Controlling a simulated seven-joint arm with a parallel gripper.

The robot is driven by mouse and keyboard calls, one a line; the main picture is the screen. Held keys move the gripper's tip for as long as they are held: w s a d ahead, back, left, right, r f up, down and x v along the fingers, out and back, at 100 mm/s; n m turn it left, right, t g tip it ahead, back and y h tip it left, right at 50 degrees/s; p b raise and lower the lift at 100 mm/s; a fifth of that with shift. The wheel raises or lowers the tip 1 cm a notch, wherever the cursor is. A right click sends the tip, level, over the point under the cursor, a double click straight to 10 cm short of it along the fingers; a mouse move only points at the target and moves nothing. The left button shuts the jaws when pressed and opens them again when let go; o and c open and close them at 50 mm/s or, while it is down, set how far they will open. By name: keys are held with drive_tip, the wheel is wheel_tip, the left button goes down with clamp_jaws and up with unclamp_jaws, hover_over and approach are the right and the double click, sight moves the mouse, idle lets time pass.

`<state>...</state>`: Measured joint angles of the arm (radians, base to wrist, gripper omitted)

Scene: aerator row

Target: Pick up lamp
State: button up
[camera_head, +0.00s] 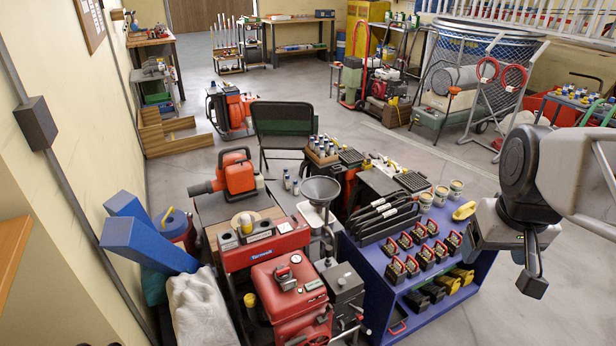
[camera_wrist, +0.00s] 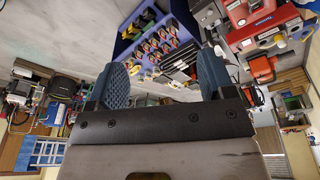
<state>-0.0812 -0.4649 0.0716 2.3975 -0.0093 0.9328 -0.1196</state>
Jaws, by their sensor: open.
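I cannot tell for sure which thing is the lamp. Several small black and red items with yellow parts (camera_head: 413,239) stand in rows on top of a blue shelf unit (camera_head: 366,276); they also show small in the wrist view (camera_wrist: 160,42). A yellow rounded item (camera_head: 464,210) lies at the unit's back right corner. A grey funnel-shaped thing (camera_head: 320,188) stands on a post left of the unit. My gripper (camera_head: 532,280) hangs in the air right of the blue unit. In the wrist view my gripper (camera_wrist: 165,80) is open, with nothing between its two blue ribbed fingers.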

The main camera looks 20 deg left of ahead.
drive_tip(key=w+a+n, duration=0.3)
drive_tip(key=w+a, duration=0.4)
drive_tip(key=w, duration=0.3)
drive_tip(key=w+a+n, duration=0.3)
drive_tip(key=w+a, duration=0.4)
drive_tip(key=w, duration=0.3)
drive_tip(key=w+a+f+n+g, duration=0.1)
drive_tip(key=w+a+f+n, duration=0.1)
drive_tip(key=w+a+f, duration=0.35)
drive_tip(key=w+a+f+n, duration=0.2)
drive_tip(key=w+a+f, duration=0.1)
drive_tip(key=w+a, duration=0.55)
drive_tip(key=n+g, duration=0.1)
drive_tip(key=n, duration=0.8)
approach(245, 215)
drive_tip(key=f, duration=0.5)
drive_tip(key=shift+w+d, duration=0.1)
drive_tip(key=shift+d, duration=0.15)
drive_tip(key=shift+a+f, duration=0.35)
drive_tip(key=shift+f, duration=1.3)
